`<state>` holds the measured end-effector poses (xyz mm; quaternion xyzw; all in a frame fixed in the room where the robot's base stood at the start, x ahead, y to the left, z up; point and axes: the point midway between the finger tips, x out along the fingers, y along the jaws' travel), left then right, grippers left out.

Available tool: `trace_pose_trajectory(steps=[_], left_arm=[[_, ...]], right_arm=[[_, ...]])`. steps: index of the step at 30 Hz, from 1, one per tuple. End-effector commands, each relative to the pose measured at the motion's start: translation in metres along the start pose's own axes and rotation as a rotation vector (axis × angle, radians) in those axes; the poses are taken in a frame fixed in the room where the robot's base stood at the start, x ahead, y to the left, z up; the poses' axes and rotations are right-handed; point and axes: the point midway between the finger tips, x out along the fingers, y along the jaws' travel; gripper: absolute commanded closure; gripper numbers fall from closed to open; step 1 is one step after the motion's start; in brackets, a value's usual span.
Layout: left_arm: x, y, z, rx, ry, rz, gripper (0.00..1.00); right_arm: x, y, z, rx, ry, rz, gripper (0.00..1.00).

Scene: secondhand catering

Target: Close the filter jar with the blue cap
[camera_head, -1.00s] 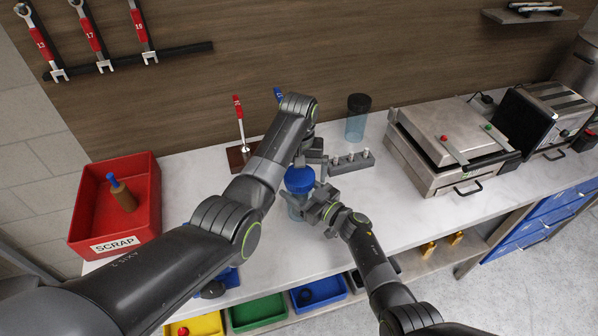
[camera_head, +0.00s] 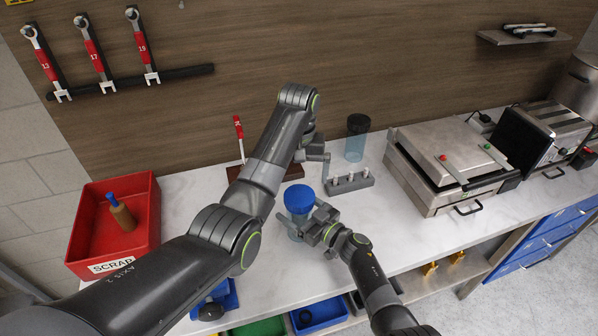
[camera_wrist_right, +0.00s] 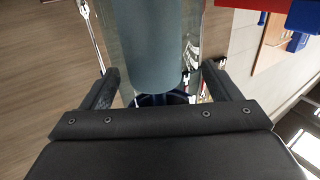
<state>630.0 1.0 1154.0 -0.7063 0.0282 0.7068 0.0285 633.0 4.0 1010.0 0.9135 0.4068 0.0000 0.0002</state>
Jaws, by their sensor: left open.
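The filter jar (camera_head: 296,222) stands on the white counter, a clear body with a grey-blue cylinder inside. The blue cap (camera_head: 299,195) sits on its top and looks roughly level; I cannot tell how tight it is. My right gripper (camera_head: 314,228) is around the jar's body from the right. In the right wrist view the jar (camera_wrist_right: 160,45) fills the space between the two fingers, which appear to touch its sides. My left gripper (camera_head: 323,167) is open and empty, above and behind the cap and apart from it.
A grey rack with pegs (camera_head: 350,184) and a dark-lidded jar (camera_head: 356,140) stand behind. A metal press (camera_head: 440,170) is on the right.

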Motion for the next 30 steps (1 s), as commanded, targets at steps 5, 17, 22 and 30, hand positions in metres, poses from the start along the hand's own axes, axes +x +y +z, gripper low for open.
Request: trace_pose_trajectory(steps=[5,17,22,30], left_arm=[[0.000,0.000,0.000,0.000,-0.001,0.000,0.00],[-0.008,0.000,0.000,0.000,0.000,0.000,0.00],[-0.011,0.000,0.000,0.000,-0.001,0.000,0.00],[-0.007,0.000,0.000,0.000,-0.001,0.000,0.00]], right_arm=[[0.000,0.000,0.000,0.000,0.000,0.000,0.12],[-0.029,0.001,-0.001,-0.001,-0.002,0.003,0.12],[-0.066,0.000,0.001,-0.002,-0.003,0.003,0.12],[-0.125,0.000,0.002,-0.002,-0.003,0.001,0.12]])
